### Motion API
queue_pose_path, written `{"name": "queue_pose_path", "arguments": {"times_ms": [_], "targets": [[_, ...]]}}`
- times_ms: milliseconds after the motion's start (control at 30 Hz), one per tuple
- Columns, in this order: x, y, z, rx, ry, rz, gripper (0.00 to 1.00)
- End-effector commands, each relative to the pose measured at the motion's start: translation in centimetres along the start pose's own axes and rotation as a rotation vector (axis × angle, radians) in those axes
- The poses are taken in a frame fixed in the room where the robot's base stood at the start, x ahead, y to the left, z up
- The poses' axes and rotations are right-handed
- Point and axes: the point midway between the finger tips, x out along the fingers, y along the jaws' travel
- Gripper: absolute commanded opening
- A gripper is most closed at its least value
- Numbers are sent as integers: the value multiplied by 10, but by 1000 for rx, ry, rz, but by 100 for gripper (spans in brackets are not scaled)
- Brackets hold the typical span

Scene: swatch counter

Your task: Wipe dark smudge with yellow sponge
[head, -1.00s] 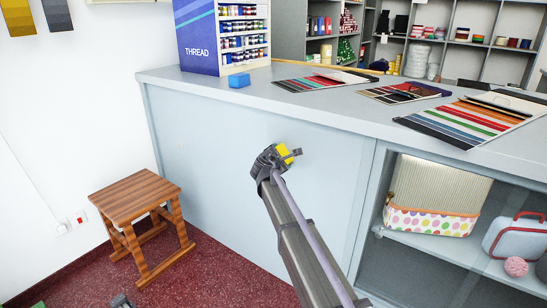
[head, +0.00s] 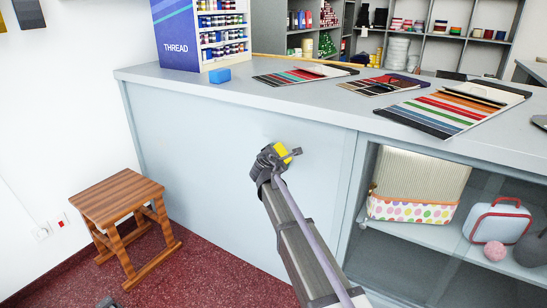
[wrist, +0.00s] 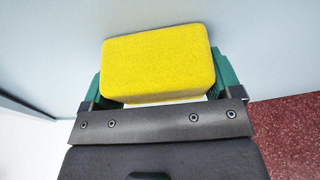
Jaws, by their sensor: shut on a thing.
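The yellow sponge (head: 282,152) is held at the end of my arm, in front of the pale blue counter front (head: 200,150). In the wrist view the sponge (wrist: 158,62) fills the space between the green fingers of my gripper (wrist: 160,80), which is shut on it. The sponge's broad face is in view and looks clean. Whether the sponge touches the panel, I cannot tell. No dark smudge stands out on the visible panel; my arm and gripper hide part of it.
A wooden stool (head: 118,197) stands left of my arm. Glass-fronted shelves (head: 420,235) hold a dotted basket and a case at right. On the countertop (head: 300,103) are a blue block (head: 220,75), a thread rack (head: 220,35) and swatch cards (head: 440,112).

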Motion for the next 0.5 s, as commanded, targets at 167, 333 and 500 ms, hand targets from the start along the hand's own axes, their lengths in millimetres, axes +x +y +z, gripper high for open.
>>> {"name": "queue_pose_path", "arguments": {"times_ms": [167,333,500], "targets": [[-6,-16,15,0,-1,-1,66],[-7,-22,23,0,-1,-1,66],[-8,-22,22,0,-1,-1,66]]}}
